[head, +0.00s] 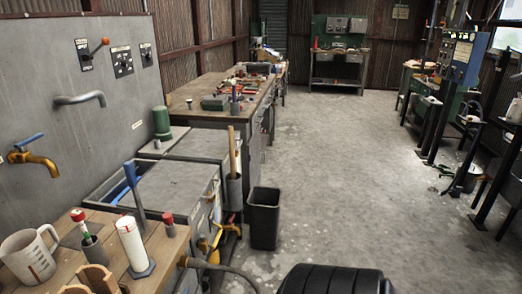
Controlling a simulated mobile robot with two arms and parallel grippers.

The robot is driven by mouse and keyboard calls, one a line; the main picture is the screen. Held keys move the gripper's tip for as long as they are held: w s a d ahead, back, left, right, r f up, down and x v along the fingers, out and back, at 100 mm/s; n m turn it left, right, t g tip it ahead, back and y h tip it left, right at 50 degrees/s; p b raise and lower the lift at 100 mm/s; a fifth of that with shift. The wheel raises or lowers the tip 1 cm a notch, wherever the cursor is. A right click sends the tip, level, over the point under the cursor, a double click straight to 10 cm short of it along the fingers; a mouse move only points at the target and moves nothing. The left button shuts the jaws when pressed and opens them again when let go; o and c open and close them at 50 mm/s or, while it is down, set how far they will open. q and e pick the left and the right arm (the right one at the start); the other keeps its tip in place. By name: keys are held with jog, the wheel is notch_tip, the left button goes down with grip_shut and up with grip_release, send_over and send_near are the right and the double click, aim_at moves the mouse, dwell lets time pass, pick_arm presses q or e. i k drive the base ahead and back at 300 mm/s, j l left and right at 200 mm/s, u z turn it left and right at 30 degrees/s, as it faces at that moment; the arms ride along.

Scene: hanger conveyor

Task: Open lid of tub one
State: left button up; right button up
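A grey metal tub (212,203) stands along the left wall behind the near wooden bench. A flat grey lid (170,187) covers most of its top, with a dark gap along its left side. A second flat grey lid (200,146) lies on the tub section farther back. I cannot read any number marking tub one. Neither of my grippers is in view.
The near bench (165,250) holds a white jug (29,257), a white roll (132,244) and red-topped items. A black bin (264,218) stands on the floor by the tubs. A hose (222,267) crosses the front. The middle floor is clear.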

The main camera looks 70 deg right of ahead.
aim_at(210, 145)
jog(key=z, duration=0.5)
jog(key=i+j+z, duration=0.1)
jog(key=z, duration=0.4)
jog(key=j+z, duration=0.1)
jog(key=z, duration=0.9)
jog(key=i+l+u, duration=0.15)
jog(key=u, duration=0.25)
jog(key=i+l+u, duration=0.3)
jog(key=u, duration=0.15)
